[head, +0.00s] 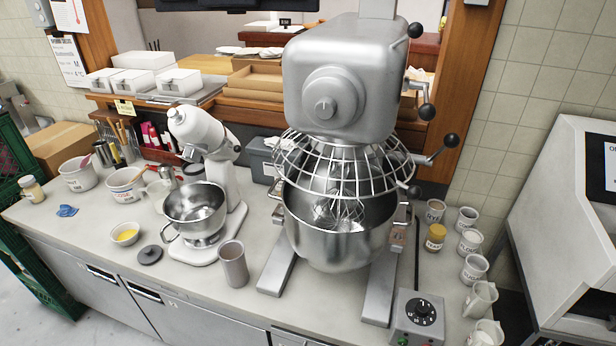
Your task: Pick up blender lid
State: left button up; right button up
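A small dark grey round lid with a raised knob (149,254), which looks like the blender lid, lies flat on the counter (200,290) near its front edge, left of centre. A tall grey cup (233,265) stands upright to its right, and the white stand mixer (205,135) with its steel bowl (195,205) is just behind and to the right. A small bowl with yellow contents (125,235) sits behind the lid to the left. Neither of my grippers shows in the head view.
A large steel mixer (345,80) with a wire guard and bowl fills the centre. A control box (418,318) and several cups and jars line the right side. White tubs (125,185) and a blue cloth-like item (67,211) are at left.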

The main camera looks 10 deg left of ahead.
aim_at(149, 254)
jog(key=u, duration=1.65)
